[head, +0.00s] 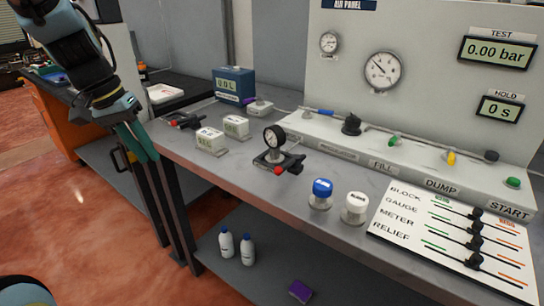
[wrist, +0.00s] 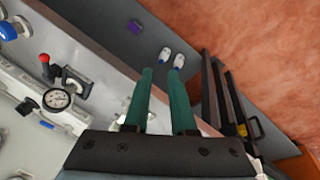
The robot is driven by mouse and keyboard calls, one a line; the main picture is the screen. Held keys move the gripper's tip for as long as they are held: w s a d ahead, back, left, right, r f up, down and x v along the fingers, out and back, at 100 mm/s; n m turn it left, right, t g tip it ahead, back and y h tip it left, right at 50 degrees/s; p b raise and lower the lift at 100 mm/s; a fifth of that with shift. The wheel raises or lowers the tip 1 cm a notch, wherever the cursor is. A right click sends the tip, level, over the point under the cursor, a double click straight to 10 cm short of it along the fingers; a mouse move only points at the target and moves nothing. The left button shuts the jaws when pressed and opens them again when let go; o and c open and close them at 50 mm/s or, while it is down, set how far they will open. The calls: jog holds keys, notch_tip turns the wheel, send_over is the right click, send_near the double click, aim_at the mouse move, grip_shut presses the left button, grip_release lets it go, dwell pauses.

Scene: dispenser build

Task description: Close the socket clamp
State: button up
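The socket clamp (head: 292,164) is a dark fixture with a red-tipped lever on the bench, at the base of a round gauge (head: 274,138). The gauge stands upright in it. In the wrist view the clamp's red tip (wrist: 44,59) and the gauge (wrist: 57,98) show at the left. I cannot tell how far the lever is swung. My gripper (head: 138,143) is at the bench's left end, well apart from the clamp. Its two green fingers (wrist: 162,76) are apart with nothing between them. A second dark clamp with a red tip (head: 184,120) lies at the bench's back left.
Two pale labelled blocks (head: 211,139) (head: 236,126) stand between my gripper and the gauge. Jars with blue (head: 322,187) and white (head: 356,203) lids stand right of the clamp. The air panel (head: 437,172) runs behind. Bottles (head: 247,250) stand on the lower shelf.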

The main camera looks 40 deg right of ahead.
jog(key=s+d+r+m+g+h, duration=0.1)
jog(key=s+d+m, duration=0.1)
jog(key=d, duration=0.4)
jog(key=s+d+r+m+g, duration=0.1)
jog(key=d+r+m, duration=0.1)
jog(key=d, duration=0.4)
jog(key=s+d+r+m+g+h, duration=0.1)
jog(key=s+d+r+m, duration=0.1)
jog(key=d, duration=0.4)
jog(key=shift+s+d+m+h, duration=0.15)
jog(key=shift+s+m+h, duration=0.15)
jog(key=shift+m, duration=0.5)
grip_shut()
jog(key=p, duration=0.2)
send_near(291, 163)
jog(key=w+f, duration=0.2)
jog(key=f, duration=0.1)
jog(key=w+f, duration=0.1)
jog(key=shift+w+a+f, duration=0.15)
jog(key=shift+w+a, duration=0.1)
jog(key=shift+a, duration=0.05)
jog(key=s, duration=0.1)
jog(key=s+p, duration=0.1)
jog(key=s+f, duration=0.1)
jog(key=shift+d+p, duration=0.3)
jog(key=shift+d, duration=0.1)
jog(key=shift+s+d+f, duration=0.15)
jog(key=shift+s, duration=0.3)
jog(key=shift+f+b, duration=0.1)
jog(key=shift+b, duration=0.25)
